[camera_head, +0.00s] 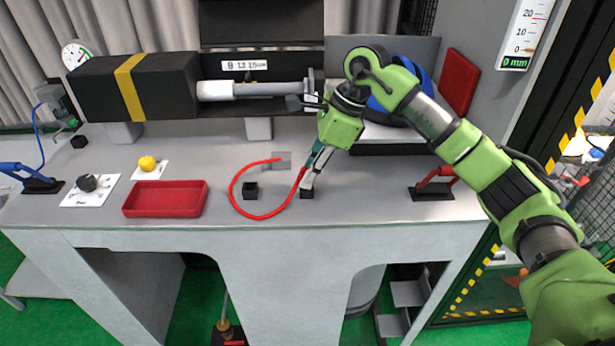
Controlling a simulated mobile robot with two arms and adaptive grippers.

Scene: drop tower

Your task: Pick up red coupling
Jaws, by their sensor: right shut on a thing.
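The red coupling (302,176) is at the end of a curved red hose (233,193) on the grey bench. It stands over a small black block (306,194) near the bench's front edge. My right gripper (309,180) points down at this block and is shut on the red coupling, which it partly hides. I cannot tell whether the coupling touches the block. My left gripper is not in view.
A second black block (250,191) stands inside the hose's curve. A red tray (165,199), a yellow knob (146,163) and a dark knob (87,183) lie left. A red lever (434,183) stands right.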

